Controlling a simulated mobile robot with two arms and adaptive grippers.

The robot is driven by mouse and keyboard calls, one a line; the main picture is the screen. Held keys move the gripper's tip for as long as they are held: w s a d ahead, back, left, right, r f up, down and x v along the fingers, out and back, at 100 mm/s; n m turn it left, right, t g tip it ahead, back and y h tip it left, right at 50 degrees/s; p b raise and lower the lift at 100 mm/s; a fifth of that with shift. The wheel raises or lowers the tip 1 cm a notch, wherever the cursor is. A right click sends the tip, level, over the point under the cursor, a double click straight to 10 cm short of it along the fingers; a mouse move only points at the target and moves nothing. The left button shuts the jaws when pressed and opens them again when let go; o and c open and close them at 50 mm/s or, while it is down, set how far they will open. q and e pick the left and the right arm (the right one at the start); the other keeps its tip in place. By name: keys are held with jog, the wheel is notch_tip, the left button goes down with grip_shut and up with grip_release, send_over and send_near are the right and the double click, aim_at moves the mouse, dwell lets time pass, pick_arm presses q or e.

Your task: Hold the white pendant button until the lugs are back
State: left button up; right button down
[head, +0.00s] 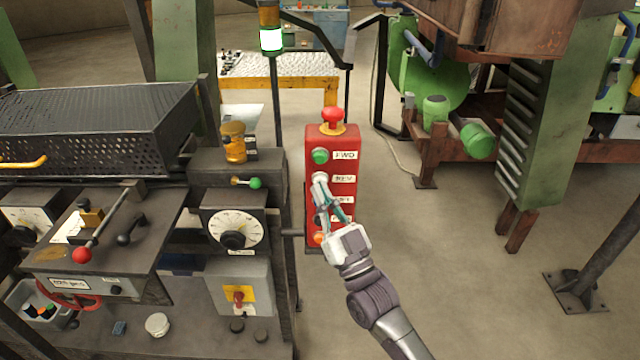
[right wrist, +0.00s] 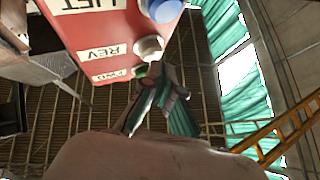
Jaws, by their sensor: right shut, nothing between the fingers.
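The red pendant box (head: 346,192) stands upright in the middle of the head view, with a column of coloured buttons and white labels. The white button (head: 320,177), second from the top below the green one, also shows in the right wrist view (right wrist: 149,47), beside the REV label. My right gripper (head: 322,186) is shut and empty, its fingertips at the white button in the head view. In the right wrist view its fingers (right wrist: 158,76) overlap the green button; I cannot tell whether they touch or press the white one. My left gripper is not in view. I cannot make out the lugs.
A red mushroom button (head: 332,116) tops the pendant. A control desk (head: 110,255) with levers and a dial (head: 234,232) stands close on the left. A lit beacon post (head: 271,40) rises behind. Green machinery (head: 540,110) is at right; floor between is clear.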

jog(key=shift+w+b, duration=0.3)
jog(key=shift+w, duration=0.2)
dwell(0.8)
jog(key=shift+s, duration=0.15)
dwell(5.0)
jog(key=shift+s+p, duration=0.45)
jog(key=shift+s, duration=0.35)
jog(key=shift+s+p, duration=1.1)
jog(key=shift+s, duration=1.4)
